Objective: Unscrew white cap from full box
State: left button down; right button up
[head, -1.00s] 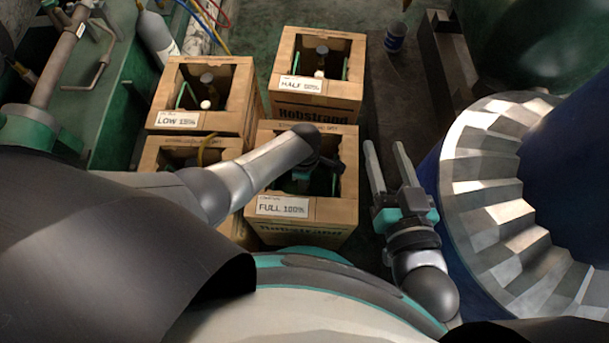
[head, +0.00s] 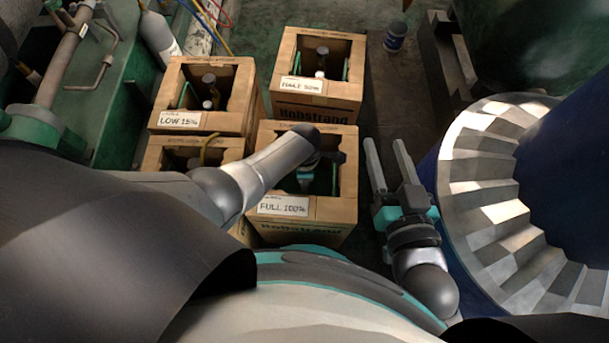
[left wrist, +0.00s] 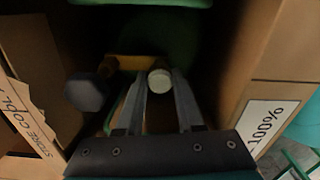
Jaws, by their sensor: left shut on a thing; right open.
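The full box (head: 306,208), a cardboard carton labelled FULL 100%, stands at the front of the box group with an open top. My left arm reaches over it, and my left gripper (left wrist: 161,92) points down inside. In the left wrist view, its two fingers close on the white cap (left wrist: 159,80), a small round disc between the fingertips. In the head view the cap is hidden by my arm and the box. My right gripper (head: 388,165) is open and empty, right of the full box.
The LOW 15% box (head: 180,121) and HALF 50% box (head: 318,99) stand behind; another box (head: 165,156) is at left. In the left wrist view, a dark round knob (left wrist: 87,92) sits left of my fingers.

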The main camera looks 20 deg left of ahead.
pick_arm(q)
jog(key=shift+r+p, duration=2.35)
